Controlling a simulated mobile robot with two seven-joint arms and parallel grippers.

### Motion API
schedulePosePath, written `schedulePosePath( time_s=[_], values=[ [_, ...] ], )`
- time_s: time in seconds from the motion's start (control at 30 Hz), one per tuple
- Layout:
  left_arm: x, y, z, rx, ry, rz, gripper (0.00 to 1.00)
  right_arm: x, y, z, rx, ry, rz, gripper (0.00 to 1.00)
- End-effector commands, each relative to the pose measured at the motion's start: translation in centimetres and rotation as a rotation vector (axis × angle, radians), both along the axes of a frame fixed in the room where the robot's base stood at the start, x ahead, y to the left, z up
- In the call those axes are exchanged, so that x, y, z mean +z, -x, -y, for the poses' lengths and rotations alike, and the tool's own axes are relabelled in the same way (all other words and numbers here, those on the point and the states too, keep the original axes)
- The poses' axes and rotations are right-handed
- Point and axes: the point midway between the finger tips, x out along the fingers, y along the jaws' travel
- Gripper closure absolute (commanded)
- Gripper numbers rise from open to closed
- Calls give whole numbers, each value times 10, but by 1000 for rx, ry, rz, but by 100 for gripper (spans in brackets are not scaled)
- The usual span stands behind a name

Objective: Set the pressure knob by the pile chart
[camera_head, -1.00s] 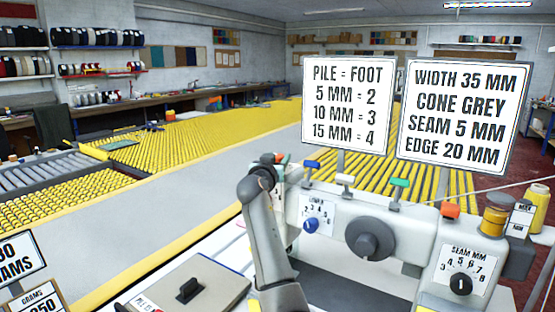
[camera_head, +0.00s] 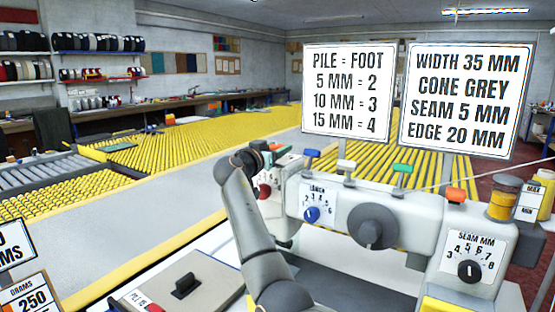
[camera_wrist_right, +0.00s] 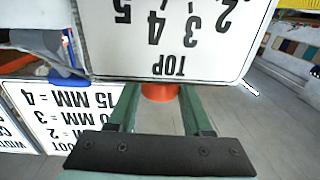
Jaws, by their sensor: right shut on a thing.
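The pile chart (camera_head: 349,90) stands above the machine (camera_head: 418,222) and reads 5 MM = 2, 10 MM = 3, 15 MM = 4. My right gripper (camera_head: 264,151) is at the machine's left end, mostly hidden by my own wrist. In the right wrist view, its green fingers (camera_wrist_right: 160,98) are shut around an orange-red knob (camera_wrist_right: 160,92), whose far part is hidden. A white dial plate (camera_wrist_right: 170,40) with upside-down numbers 2 to 5 and the word TOP lies just beyond. The knob's setting cannot be read. My left gripper is not in view.
A blue knob (camera_head: 312,214), a large grey knob (camera_head: 372,227) and a black seam knob (camera_head: 469,271) are on the machine front. A red knob (camera_head: 264,191) shows at its left end. A second sign (camera_head: 466,100) stands beside the chart. A lidded box (camera_head: 185,285) sits front left.

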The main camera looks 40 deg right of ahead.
Motion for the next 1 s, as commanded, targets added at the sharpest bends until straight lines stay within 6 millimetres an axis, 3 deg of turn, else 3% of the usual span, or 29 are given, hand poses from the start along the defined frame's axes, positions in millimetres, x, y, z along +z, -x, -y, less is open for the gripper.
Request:
schedulePosePath(
  time_s=[0.3,0.73,0.77,1.0],
  values=[
    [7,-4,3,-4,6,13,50,0,-1,-1,-125,-2,-2,100],
    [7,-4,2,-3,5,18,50,-1,1,0,-150,2,0,100],
    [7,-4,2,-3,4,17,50,-1,1,0,-150,2,-1,49],
    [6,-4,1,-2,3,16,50,0,1,0,-150,3,1,22]
  ],
)
